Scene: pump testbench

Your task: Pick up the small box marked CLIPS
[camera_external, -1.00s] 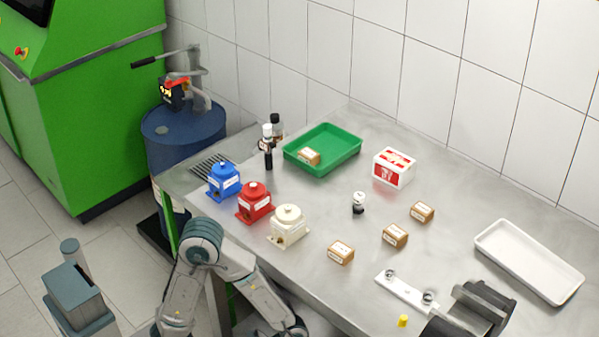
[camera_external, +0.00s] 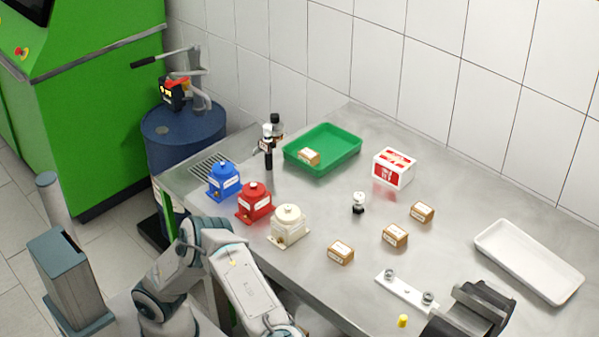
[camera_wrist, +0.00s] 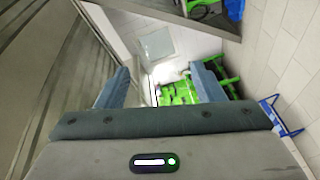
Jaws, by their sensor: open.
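Several small brown boxes with white labels are in the external view. One box (camera_external: 341,252) is near the front of the bench, one (camera_external: 395,235) is to its right, and one (camera_external: 422,211) is farther back. Another box (camera_external: 309,157) lies in the green tray (camera_external: 345,158). Their lettering is too small to read, so I cannot tell which is marked CLIPS. My gripper (camera_wrist: 160,88) shows in the wrist view with its fingers apart and nothing between them. It points at the floor and other equipment, away from the boxes.
Blue (camera_external: 223,181), red (camera_external: 254,202) and cream (camera_external: 289,226) pump units stand along the bench's left side. A red-and-white carton (camera_external: 394,168), a white tray (camera_external: 528,262), a metal plate (camera_external: 407,291) and a dark vise-like fixture (camera_external: 470,312) are also there.

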